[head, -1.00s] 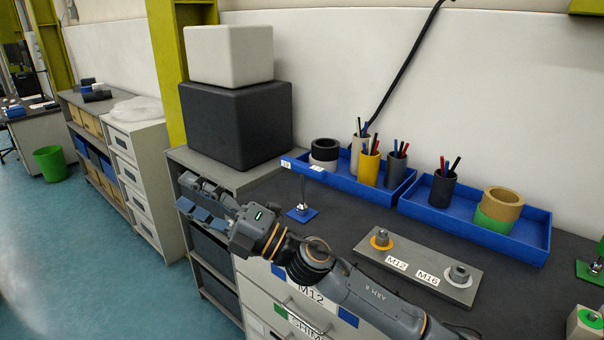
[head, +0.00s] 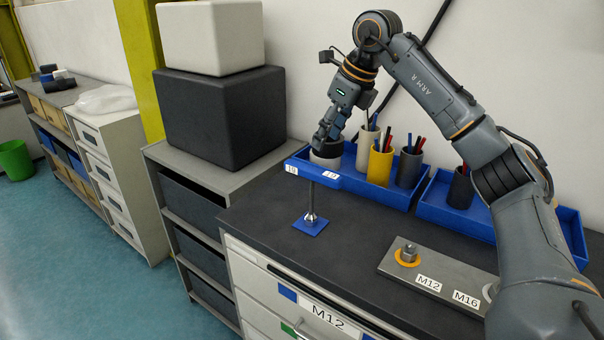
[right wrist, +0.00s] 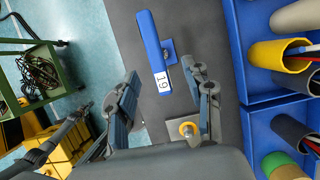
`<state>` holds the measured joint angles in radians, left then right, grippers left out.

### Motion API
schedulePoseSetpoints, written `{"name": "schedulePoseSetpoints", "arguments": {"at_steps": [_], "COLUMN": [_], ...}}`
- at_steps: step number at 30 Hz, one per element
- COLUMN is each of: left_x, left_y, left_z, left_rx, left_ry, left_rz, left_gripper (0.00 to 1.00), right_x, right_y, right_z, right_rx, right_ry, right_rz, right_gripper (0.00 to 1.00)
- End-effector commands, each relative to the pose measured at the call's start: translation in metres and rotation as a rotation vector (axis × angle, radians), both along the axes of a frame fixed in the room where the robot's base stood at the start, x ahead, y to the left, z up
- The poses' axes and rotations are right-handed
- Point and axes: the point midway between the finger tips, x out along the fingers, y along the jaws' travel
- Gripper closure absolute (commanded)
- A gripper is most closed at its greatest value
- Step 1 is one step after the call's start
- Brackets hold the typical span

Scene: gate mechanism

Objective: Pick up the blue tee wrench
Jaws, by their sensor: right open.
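The blue tee wrench (head: 311,181) stands upright, its thin grey shaft rising from a small blue square base (head: 311,224) near the counter's left front. Its blue crossbar carries white labels reading 19. In the right wrist view the crossbar (right wrist: 149,42) lies ahead of my fingers, with the labelled end closest to the gap between them. My right gripper (head: 327,138) points down above and slightly behind the wrench in the head view. It is open and empty, with its fingers spread apart in the right wrist view (right wrist: 160,76). My left gripper is not in view.
Blue trays (head: 357,187) with pen cups (head: 380,166) stand close behind the wrench. A grey plate (head: 440,278) labelled M12 and M16 lies to its right. A shelf with black (head: 222,120) and white (head: 212,38) boxes stands left. The dark counter around the base is clear.

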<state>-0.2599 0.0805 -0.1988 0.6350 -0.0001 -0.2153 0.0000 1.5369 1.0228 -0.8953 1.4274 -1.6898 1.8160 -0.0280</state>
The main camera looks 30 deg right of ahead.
Motion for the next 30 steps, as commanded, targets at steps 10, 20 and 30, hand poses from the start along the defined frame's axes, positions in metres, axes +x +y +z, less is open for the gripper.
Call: {"name": "schedulePoseSetpoints", "arguments": {"at_steps": [10,20,30], "left_x": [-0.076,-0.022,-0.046], "left_y": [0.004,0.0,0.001], "left_z": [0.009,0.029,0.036], "left_rx": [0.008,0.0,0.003], "left_ry": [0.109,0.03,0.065], "left_rz": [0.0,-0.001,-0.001], "left_gripper": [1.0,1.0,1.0], "right_x": [0.021,0.028,0.038], "right_y": [0.011,0.017,0.022], "right_z": [-0.059,-0.086,-0.117], "right_rx": [0.002,0.002,0.004], "right_ry": [0.003,0.005,-0.002], "right_rz": [0.003,0.005,0.004], "right_gripper": [0.49,0.49,0.49]}}
